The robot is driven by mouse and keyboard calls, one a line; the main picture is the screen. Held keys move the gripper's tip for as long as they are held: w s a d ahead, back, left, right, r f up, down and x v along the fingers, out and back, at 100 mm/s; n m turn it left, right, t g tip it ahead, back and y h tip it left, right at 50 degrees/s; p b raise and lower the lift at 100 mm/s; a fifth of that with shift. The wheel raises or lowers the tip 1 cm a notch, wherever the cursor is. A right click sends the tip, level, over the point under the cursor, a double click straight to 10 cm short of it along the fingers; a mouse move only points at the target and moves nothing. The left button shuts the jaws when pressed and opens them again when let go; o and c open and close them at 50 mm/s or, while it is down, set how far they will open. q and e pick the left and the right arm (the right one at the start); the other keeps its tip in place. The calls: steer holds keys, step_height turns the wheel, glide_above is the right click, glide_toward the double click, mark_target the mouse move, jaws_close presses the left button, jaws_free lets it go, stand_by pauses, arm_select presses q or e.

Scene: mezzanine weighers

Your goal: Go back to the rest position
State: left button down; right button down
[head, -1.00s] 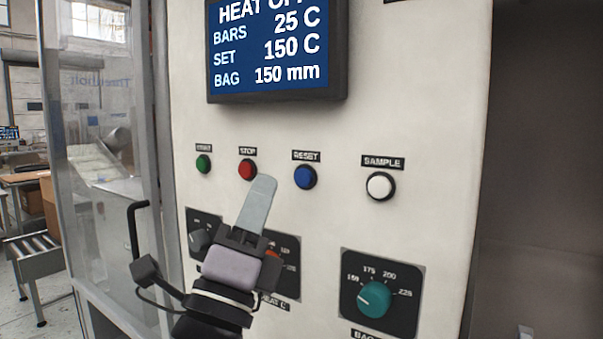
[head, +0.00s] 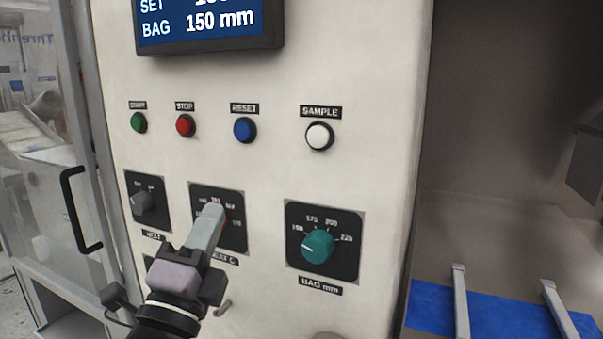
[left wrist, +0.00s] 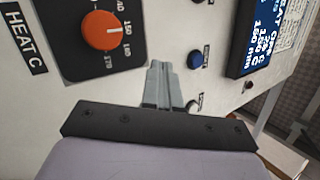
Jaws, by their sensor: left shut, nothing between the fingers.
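My left gripper (head: 213,215) is shut and empty in front of the control panel (head: 380,90). In the head view its fingers overlap the middle dial, hiding most of its orange knob. In the left wrist view the shut fingers (left wrist: 158,68) point along the panel, with the orange HEAT C knob (left wrist: 101,30) to their left, apart from them. I cannot tell whether the fingers touch the panel. My right gripper is in neither view.
The panel carries green (head: 138,122), red (head: 185,125), blue (head: 245,130) and white (head: 319,135) buttons, a grey HEAT knob (head: 143,203) and a teal BAG knob (head: 318,246). A screen (head: 208,22) is above. A door handle (head: 80,210) projects at left. A recess with blue material (head: 500,312) is at right.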

arm_select(q)
steer(key=s+a+f+n+g, duration=0.15)
steer(key=f+n+g, duration=0.3)
steer(key=f, duration=0.85)
steer(key=s+a+f+n+g, duration=0.1)
steer(key=s+f+n+g, duration=0.3)
steer(key=f, duration=1)
steer(key=s+a+f+n+g, duration=0.1)
steer(key=s+f+n+g, duration=0.1)
steer(key=s+f+n, duration=0.3)
steer(key=s+a+f+n+g+y, duration=0.1)
steer(key=s+f+n, duration=0.4)
steer(key=f, duration=0.9)
steer(key=s+a+g, duration=0.1)
steer(key=s, duration=0.2)
steer(key=shift+s+f+g, duration=0.15)
steer(key=shift+s+g, duration=0.1)
steer(key=shift+g, duration=0.1)
